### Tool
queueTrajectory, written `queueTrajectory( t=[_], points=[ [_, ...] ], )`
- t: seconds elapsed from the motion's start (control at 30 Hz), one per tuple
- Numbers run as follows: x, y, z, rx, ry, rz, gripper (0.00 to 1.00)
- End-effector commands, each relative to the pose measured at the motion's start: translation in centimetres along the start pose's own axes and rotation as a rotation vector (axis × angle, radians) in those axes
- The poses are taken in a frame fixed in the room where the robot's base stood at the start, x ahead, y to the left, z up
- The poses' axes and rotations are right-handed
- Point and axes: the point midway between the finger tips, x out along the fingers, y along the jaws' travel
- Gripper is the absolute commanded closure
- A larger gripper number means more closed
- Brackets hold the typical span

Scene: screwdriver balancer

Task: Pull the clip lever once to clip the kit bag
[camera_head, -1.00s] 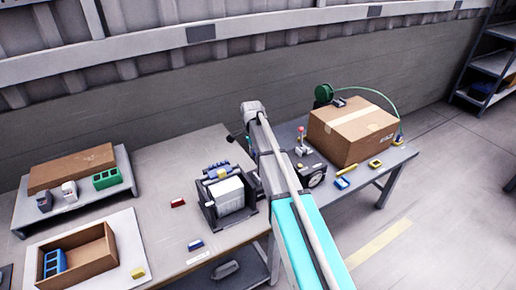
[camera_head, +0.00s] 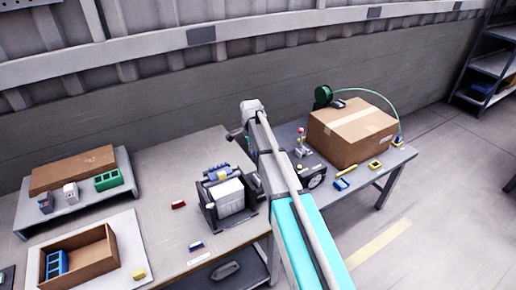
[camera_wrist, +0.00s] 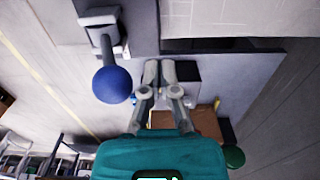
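A lever with a blue ball knob (camera_wrist: 112,84) stands on a grey mount in the wrist view; I cannot tell whether it is the clip lever. My gripper (camera_wrist: 160,64) is beside it, to its right in that view. Its two fingers lie close together and look shut, with nothing visible between them. The knob is apart from the fingers in the picture. In the head view my arm hides most of the gripper. A red-knobbed lever (camera_head: 300,131) stands right of my arm, near a black device (camera_head: 314,176). I cannot make out the kit bag for certain.
A black holder (camera_head: 210,212) with a white block stands left of my arm. A large cardboard box (camera_head: 352,132) stands on the right. An open carton (camera_head: 105,262) and a raised shelf (camera_head: 130,178) are on the left. The table (camera_head: 165,150) behind the holder is clear.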

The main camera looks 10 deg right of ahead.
Motion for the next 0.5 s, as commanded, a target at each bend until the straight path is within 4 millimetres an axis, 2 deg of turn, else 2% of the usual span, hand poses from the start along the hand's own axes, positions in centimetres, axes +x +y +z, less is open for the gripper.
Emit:
queueTrajectory(
  t=[0.03, 0.5],
  points=[
    [-1.0, 0.0, 0.0, 0.000, 0.000, 0.000, 1.00],
    [-4.9, 0.0, 0.0, 0.000, 0.000, 0.000, 1.00]
  ],
)
